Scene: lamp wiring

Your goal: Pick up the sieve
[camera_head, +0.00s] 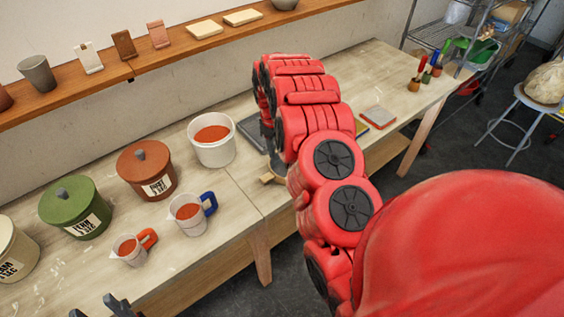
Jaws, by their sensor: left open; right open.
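I cannot make out a sieve for certain. A small light-brown wooden piece (270,178) shows on the table beside my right arm, which hides part of it; it may be part of the sieve. My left gripper (97,309) shows only its dark fingertips at the bottom left edge, apart and empty, in front of the small measuring cup. My red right arm reaches across the middle of the table. Its gripper is hidden behind the arm links, near a dark grey flat board (253,135).
On the table (95,160) stand a white tub (213,150), a brown lidded pot (147,172), a green lidded pot (74,214), a blue-handled cup (187,222) and an orange-handled cup (128,257). A shelf (140,65) runs behind. A stool (525,108) stands right.

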